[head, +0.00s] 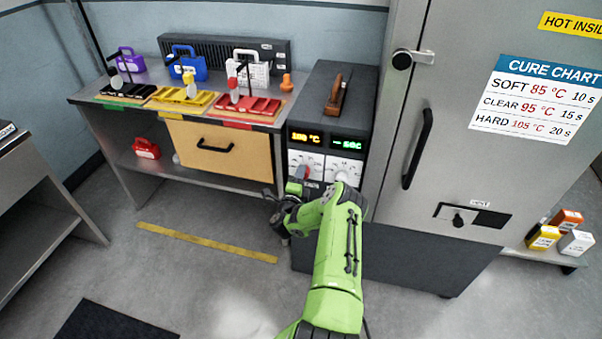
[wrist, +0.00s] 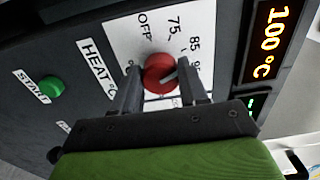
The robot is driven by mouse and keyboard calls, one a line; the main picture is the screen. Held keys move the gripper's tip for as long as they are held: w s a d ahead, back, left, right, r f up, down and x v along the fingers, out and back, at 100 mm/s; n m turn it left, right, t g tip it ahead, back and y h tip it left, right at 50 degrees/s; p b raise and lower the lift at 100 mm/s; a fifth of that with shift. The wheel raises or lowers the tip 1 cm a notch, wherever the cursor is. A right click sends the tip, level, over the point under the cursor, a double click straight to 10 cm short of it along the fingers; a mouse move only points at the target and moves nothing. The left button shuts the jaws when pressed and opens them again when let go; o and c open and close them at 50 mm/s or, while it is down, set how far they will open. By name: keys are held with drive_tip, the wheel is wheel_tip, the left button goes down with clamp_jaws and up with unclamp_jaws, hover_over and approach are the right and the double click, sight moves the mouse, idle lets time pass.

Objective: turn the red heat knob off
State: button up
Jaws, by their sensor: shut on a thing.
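The red heat knob (wrist: 157,70) sits on a white dial plate marked OFF, 75, 85 and further numbers, partly covered. Its white pointer line points away from OFF, towards the side of the higher numbers. My gripper (wrist: 158,66) has one finger on each side of the knob and is shut on it. In the head view the red knob (head: 303,172) shows at the front of the dark control box, with my gripper (head: 299,188) at it. The amber display (wrist: 268,45) reads 100 °C.
A green START button (wrist: 51,86) is beside the HEAT label. A white dial (head: 341,175) is right of the heat knob. A grey cabinet (head: 450,150) with a black handle stands to the right, a bench (head: 85,96) with colored trays to the left. The floor at left is mostly clear.

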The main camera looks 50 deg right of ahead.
drive_tip(key=shift+s+f+n+p, duration=0.15)
drive_tip(key=shift+n+p, duration=1.3)
drive_tip(key=shift+n, duration=2.35)
drive_tip(key=shift+f+n+p, duration=0.15)
drive_tip(key=shift+n+p, duration=1.3)
drive_tip(key=shift+n, duration=2.35)
drive_tip(key=o, duration=1.1)
drive_tip(key=shift+c, duration=0.2)
drive_tip(key=shift+a+r, duration=0.1)
drive_tip(key=p+v, duration=0.5)
drive_tip(key=v, duration=1)
drive_tip(key=shift+s+a, duration=0.25)
